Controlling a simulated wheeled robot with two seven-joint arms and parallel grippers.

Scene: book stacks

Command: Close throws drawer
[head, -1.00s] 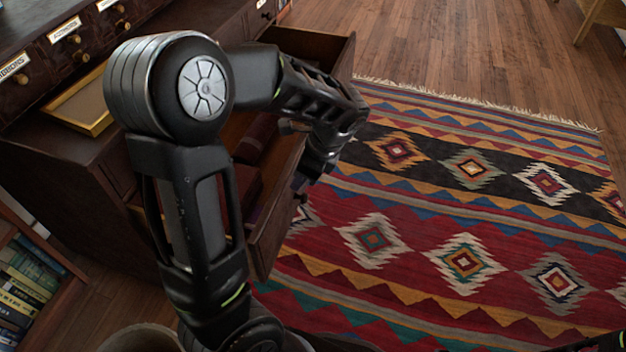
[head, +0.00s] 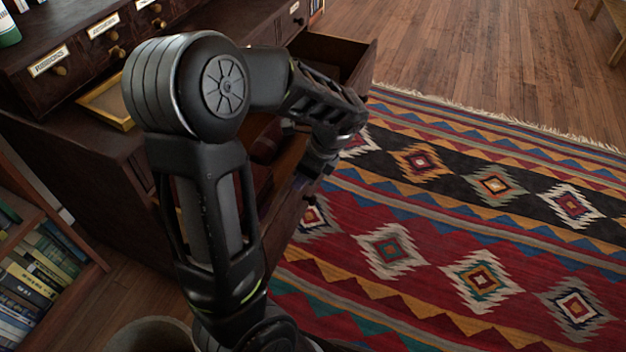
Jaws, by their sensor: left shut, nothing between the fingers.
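A dark wooden drawer (head: 362,66) stands pulled out of the cabinet (head: 60,140) on the left, over the edge of the rug. Folded dark red items (head: 266,142) lie inside it, partly hidden by my left arm. My left gripper (head: 304,184) is shut and empty, pointing down by the drawer's front panel. I cannot tell whether it touches the panel. My left arm covers much of the drawer. My right gripper is not in view.
Small labelled drawers (head: 100,45) with round knobs line the cabinet's upper part. A gold-edged frame (head: 108,105) lies on its ledge. A bookshelf (head: 40,260) stands at lower left. The patterned rug (head: 440,220) is clear floor to the right.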

